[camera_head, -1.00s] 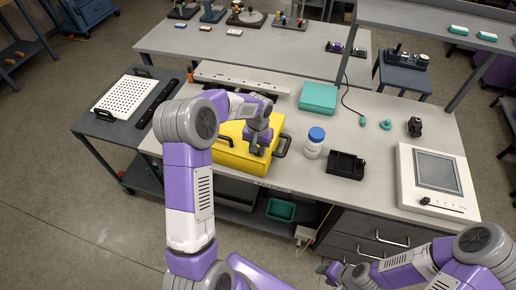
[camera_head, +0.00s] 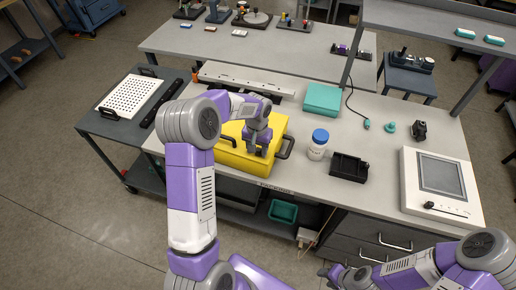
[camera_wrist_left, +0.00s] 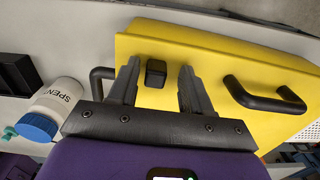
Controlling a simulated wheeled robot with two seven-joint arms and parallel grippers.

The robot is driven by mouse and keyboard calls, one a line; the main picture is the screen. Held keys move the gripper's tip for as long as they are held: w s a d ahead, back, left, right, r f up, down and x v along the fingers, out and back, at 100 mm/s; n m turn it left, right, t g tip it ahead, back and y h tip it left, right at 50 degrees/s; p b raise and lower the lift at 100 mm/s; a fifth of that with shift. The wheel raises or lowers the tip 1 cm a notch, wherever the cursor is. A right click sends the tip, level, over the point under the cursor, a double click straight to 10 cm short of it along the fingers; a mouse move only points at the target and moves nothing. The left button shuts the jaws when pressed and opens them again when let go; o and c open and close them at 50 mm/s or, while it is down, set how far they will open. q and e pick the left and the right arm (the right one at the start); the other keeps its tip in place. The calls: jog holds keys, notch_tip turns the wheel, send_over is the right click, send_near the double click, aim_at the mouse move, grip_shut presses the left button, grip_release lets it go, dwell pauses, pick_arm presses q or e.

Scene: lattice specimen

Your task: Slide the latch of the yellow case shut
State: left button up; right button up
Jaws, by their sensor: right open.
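The yellow case (camera_head: 275,127) lies on the workbench under my left gripper (camera_head: 256,150); its lid looks closed. In the left wrist view the yellow case (camera_wrist_left: 215,55) fills the middle. A small black latch block (camera_wrist_left: 156,72) shows on it between the two fingers of my left gripper (camera_wrist_left: 160,82). The fingers are apart, with visible yellow on both sides of the block, so they do not appear to grip it. In the head view the latch is hidden by the gripper. My right gripper (camera_head: 328,272) is open and empty, low in front of the bench.
The white bottle with a blue lid (camera_head: 318,145) and a black tray (camera_head: 349,168) stand right of the case. A teal box (camera_head: 322,99) and a long grey bar (camera_head: 240,77) lie behind it. A black case handle (camera_wrist_left: 262,97) sticks out beside the left gripper.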

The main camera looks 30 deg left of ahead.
pick_arm(q)
jog(key=shift+d+r, duration=0.1)
notch_tip(320, 180, up, 8)
jog(key=shift+f, duration=0.25)
pick_arm(e)
jog(key=shift+r, duration=0.1)
dwell(0.7)
